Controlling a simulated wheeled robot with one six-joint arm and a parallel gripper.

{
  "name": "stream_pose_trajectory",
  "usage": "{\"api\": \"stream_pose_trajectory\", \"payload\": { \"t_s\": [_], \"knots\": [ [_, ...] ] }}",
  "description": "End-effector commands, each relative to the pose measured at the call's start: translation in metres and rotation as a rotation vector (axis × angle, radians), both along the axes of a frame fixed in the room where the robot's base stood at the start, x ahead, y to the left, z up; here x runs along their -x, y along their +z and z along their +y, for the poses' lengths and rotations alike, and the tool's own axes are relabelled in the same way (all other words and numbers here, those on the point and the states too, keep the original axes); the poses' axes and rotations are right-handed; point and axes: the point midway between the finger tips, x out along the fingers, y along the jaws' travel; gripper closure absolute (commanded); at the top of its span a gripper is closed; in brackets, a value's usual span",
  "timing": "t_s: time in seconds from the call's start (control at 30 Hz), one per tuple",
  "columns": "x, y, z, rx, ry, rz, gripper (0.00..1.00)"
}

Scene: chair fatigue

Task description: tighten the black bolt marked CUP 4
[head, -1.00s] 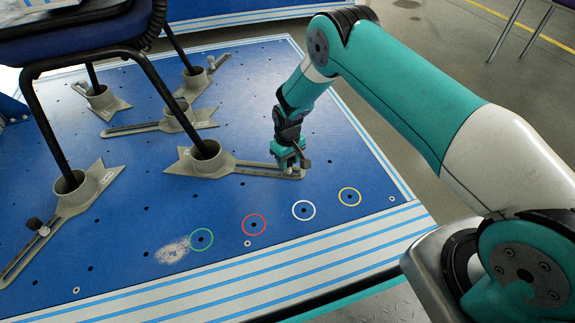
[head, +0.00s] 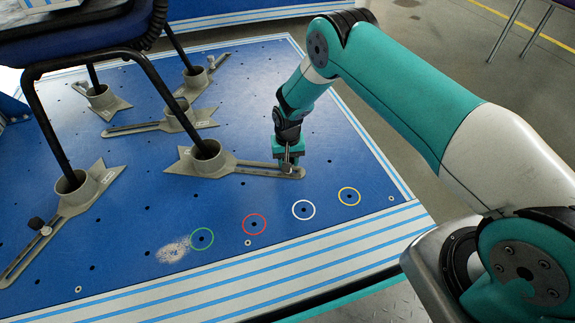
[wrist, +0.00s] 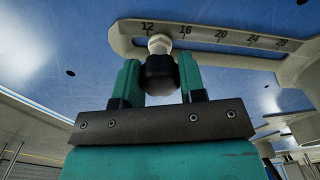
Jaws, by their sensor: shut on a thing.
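My gripper (head: 289,160) points down at the near end of the slotted grey arm of one cup clamp (head: 207,163). In the wrist view its two teal fingers (wrist: 160,82) are shut on the sides of a black bolt knob (wrist: 161,72). A pale shank runs from the knob to the slot of the arm, near the 12 mark of the scale (wrist: 215,36). In the head view the knob is mostly hidden by the gripper. I cannot read a CUP 4 label on this clamp.
Other grey cup clamps with chair legs in them stand on the blue plate (head: 110,225), one with a black knob (head: 36,223) at left. Green, red, white and yellow rings (head: 349,197) mark holes near the front edge. The chair (head: 75,45) rises at upper left.

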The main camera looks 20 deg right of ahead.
Motion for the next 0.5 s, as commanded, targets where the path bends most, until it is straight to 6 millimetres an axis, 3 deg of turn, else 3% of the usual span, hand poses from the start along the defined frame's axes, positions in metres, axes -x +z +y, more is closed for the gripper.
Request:
{"api": "stream_pose_trajectory", "payload": {
  "t_s": [0.03, 0.13, 0.37, 0.5],
  "knots": [
    [0.0002, 0.0001, 0.0001, 0.000, 0.001, 0.001, 0.58],
    [0.0001, 0.0001, 0.0001, 0.000, 0.002, 0.000, 0.38],
    [0.0001, 0.0001, 0.0001, 0.000, 0.005, 0.000, 0.38],
    [0.0000, 0.0008, 0.0000, 0.000, 0.122, 0.000, 0.38]
  ]
}}
